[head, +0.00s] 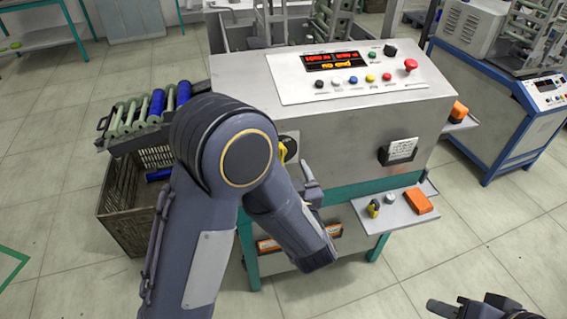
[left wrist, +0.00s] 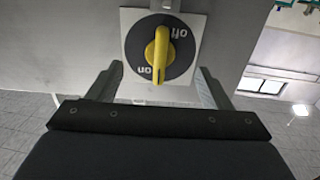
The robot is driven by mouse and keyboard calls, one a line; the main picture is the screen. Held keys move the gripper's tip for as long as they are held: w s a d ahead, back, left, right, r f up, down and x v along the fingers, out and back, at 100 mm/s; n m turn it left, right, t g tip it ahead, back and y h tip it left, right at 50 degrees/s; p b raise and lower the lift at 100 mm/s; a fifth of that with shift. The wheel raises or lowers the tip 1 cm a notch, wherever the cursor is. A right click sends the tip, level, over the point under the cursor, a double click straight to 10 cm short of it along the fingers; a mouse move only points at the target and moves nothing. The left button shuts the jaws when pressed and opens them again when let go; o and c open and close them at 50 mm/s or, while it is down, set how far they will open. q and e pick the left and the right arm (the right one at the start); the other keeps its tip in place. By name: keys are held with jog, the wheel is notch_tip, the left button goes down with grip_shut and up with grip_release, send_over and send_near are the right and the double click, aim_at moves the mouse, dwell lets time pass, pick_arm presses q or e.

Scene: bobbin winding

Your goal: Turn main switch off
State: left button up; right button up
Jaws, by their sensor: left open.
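The main switch is a yellow knob (left wrist: 160,52) on a black round disc with a white square plate. In the left wrist view the knob stands nearly vertical, with upside-down "off" beside its upper end and "on" beside its lower end. In the head view the switch (head: 289,149) shows on the machine's front, partly hidden by my left arm. My left gripper (left wrist: 160,70) is open, its fingers on either side of the knob's lower end and apart from it. Its finger shows in the head view (head: 311,183). My right gripper (head: 478,306) is at the bottom right, partly cut off.
The grey machine's panel (head: 352,75) has a red display, several buttons and a red emergency button (head: 411,65). A small shelf (head: 378,221) with an orange box (head: 418,201) juts out at the right. A brown crate (head: 125,205) and a bobbin rack (head: 125,137) stand left.

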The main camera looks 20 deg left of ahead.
pick_arm(q)
jog(key=x, duration=0.3)
jog(key=shift+w+a, duration=0.15)
jog(key=shift+w, duration=0.1)
jog(key=shift+x, duration=0.85)
